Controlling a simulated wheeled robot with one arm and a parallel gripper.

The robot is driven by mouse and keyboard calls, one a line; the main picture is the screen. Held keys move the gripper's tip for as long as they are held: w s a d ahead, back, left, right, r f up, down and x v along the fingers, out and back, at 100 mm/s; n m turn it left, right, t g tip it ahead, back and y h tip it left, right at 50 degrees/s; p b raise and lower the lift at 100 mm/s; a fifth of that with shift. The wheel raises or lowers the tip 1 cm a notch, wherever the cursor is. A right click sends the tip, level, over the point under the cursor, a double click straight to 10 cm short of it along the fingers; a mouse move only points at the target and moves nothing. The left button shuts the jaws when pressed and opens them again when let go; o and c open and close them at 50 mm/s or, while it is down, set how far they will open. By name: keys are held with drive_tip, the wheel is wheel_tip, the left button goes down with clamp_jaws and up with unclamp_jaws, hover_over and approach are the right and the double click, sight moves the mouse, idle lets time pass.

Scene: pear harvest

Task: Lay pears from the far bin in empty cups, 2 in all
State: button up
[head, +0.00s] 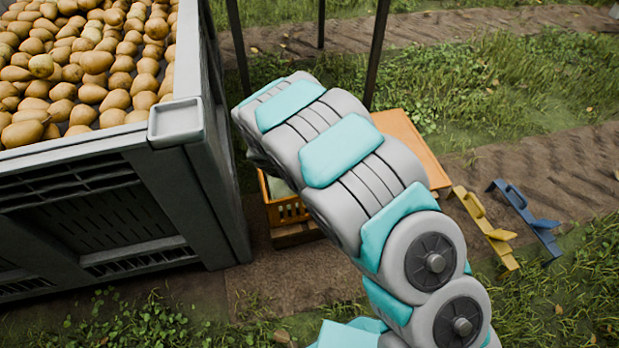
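Many brown-yellow pears (97,62) fill a large grey bin (176,119) at the upper left. An orange crate (289,210) stands on the ground right of the bin, mostly hidden behind my arm. A little of something pale shows inside it, too covered to make out. No cups can be made out in this view. My arm, white and teal, crosses the middle from the lower right toward the upper left. My gripper is not in view.
A flat orange-brown board or tabletop (412,147) lies behind my arm. A yellow tool (486,228) and a blue tool (527,217) lie on the ground to the right. Dark posts (377,52) rise behind. Grass and dirt strips surround this.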

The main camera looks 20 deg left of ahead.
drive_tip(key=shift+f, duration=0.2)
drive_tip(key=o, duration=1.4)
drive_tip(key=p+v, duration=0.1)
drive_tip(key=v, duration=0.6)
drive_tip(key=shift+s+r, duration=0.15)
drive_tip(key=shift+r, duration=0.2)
